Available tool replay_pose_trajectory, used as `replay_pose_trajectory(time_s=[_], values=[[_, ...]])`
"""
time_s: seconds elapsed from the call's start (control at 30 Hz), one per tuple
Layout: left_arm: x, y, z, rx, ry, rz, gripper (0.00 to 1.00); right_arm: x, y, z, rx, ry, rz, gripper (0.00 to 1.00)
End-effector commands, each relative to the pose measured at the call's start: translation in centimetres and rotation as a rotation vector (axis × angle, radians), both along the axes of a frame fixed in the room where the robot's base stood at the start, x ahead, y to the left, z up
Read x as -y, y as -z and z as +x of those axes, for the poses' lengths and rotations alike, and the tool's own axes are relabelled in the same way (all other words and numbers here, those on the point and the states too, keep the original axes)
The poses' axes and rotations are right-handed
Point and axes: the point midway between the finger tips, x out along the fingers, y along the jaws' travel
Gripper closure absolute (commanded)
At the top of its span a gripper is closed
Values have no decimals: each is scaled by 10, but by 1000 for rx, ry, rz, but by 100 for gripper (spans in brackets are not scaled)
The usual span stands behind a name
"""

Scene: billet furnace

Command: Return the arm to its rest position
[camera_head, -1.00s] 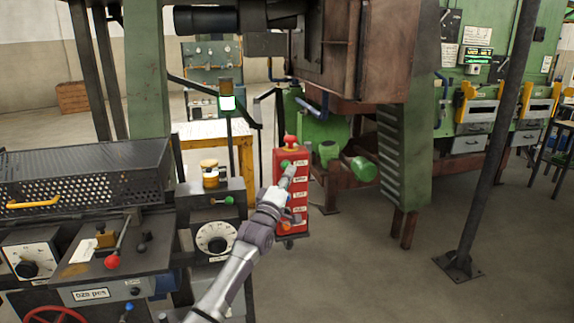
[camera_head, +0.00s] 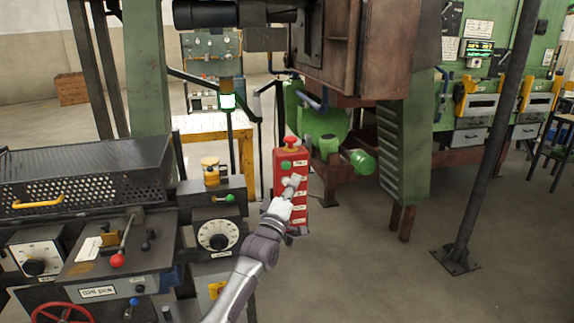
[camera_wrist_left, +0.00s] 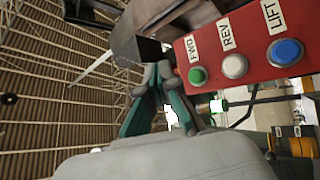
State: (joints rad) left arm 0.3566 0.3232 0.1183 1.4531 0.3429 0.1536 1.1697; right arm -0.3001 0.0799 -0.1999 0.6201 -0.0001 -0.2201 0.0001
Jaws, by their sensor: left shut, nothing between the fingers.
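My left arm comes in from the lower middle of the head view. Its gripper (camera_head: 294,182) is in front of the red control box (camera_head: 281,187), overlapping its middle in the picture. In the left wrist view the gripper fingers (camera_wrist_left: 157,75) are together with nothing between them. That view also shows the box's red panel (camera_wrist_left: 252,45) to the right of the fingertips, with a green FWD button (camera_wrist_left: 198,76), a white REV button (camera_wrist_left: 234,66) and a blue LIFT button (camera_wrist_left: 285,52). I cannot see the fingers touching any button. My right gripper is out of view.
Left of the arm stands a dark console with a dial (camera_head: 216,235) and a red-knobbed lever (camera_head: 117,259). A rusty furnace body (camera_head: 380,60) hangs behind the box. A dark post (camera_head: 490,150) stands at right; the floor (camera_head: 370,275) before it is clear.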

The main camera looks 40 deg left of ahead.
Motion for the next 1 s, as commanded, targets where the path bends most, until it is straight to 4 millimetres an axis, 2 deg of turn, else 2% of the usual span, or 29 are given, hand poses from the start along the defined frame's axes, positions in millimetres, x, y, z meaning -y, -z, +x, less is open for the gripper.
replay_pose_trajectory(time_s=[0.4,0.47,0.53,0.57,0.67,0.77,0.8,0.87,1.0], values=[[0,1,0,0,1,0,100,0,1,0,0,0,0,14],[1,6,1,-11,-2,4,100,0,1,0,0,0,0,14],[3,23,2,-45,-6,19,100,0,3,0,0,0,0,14],[4,35,3,-67,-9,28,100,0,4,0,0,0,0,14],[12,93,3,-185,-23,84,100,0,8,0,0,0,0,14],[23,167,-4,-335,-30,165,100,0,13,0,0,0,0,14],[27,198,-9,-397,-30,202,100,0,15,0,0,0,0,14],[35,243,-19,-487,-24,256,100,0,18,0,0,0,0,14],[53,344,-54,-692,6,389,100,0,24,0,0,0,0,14]])
